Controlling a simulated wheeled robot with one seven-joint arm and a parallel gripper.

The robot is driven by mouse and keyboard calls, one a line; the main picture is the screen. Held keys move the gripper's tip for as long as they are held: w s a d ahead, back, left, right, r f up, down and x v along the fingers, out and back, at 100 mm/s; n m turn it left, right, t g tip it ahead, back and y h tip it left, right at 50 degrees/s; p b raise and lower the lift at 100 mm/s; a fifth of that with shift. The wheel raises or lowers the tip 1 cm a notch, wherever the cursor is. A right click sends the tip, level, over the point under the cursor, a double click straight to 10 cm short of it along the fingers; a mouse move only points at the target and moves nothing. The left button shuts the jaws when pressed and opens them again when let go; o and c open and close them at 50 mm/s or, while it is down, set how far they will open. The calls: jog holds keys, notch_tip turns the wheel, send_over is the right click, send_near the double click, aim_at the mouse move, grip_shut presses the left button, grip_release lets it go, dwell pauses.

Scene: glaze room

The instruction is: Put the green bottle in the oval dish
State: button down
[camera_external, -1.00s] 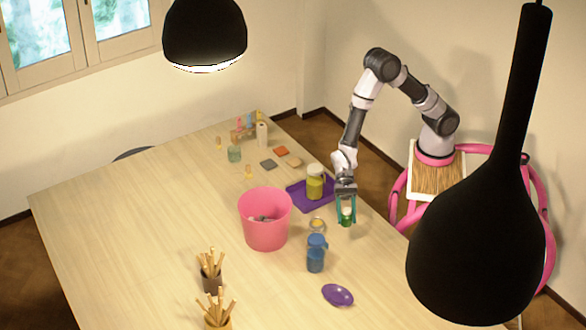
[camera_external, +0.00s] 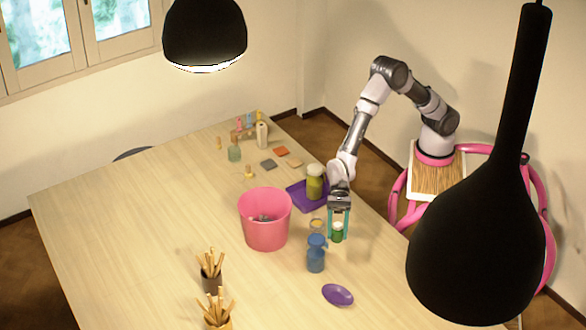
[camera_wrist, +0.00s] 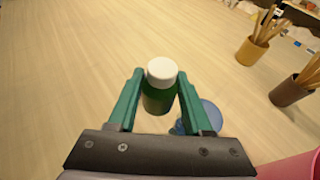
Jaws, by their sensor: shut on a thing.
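The green bottle (camera_external: 337,236) with a white cap is held upright between the teal fingers of my gripper (camera_external: 338,229). The wrist view also shows the bottle (camera_wrist: 159,92) between the two fingertips of my gripper (camera_wrist: 159,88). My gripper is shut on it, above the table, just right of the blue bottle. The purple oval dish (camera_external: 338,295) lies empty on the table, nearer the camera than my gripper. The dish does not show in the wrist view.
A blue bottle (camera_external: 316,255) stands between my gripper and the dish's left side. A pink bucket (camera_external: 265,225) is to the left. A purple tray (camera_external: 297,196) with a yellow-green jar (camera_external: 315,182) is behind. Cups of sticks (camera_external: 211,280) stand front left. Table around the dish is clear.

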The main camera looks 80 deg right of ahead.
jog(key=m+t, duration=0.1)
send_over(337, 297)
notch_tip(337, 297, down, 10)
jog(key=shift+s+f, duration=0.1)
jog(key=shift+f, duration=2.25)
jog(key=shift+f, duration=0.1)
jog(key=shift+c, duration=1.6)
grip_release()
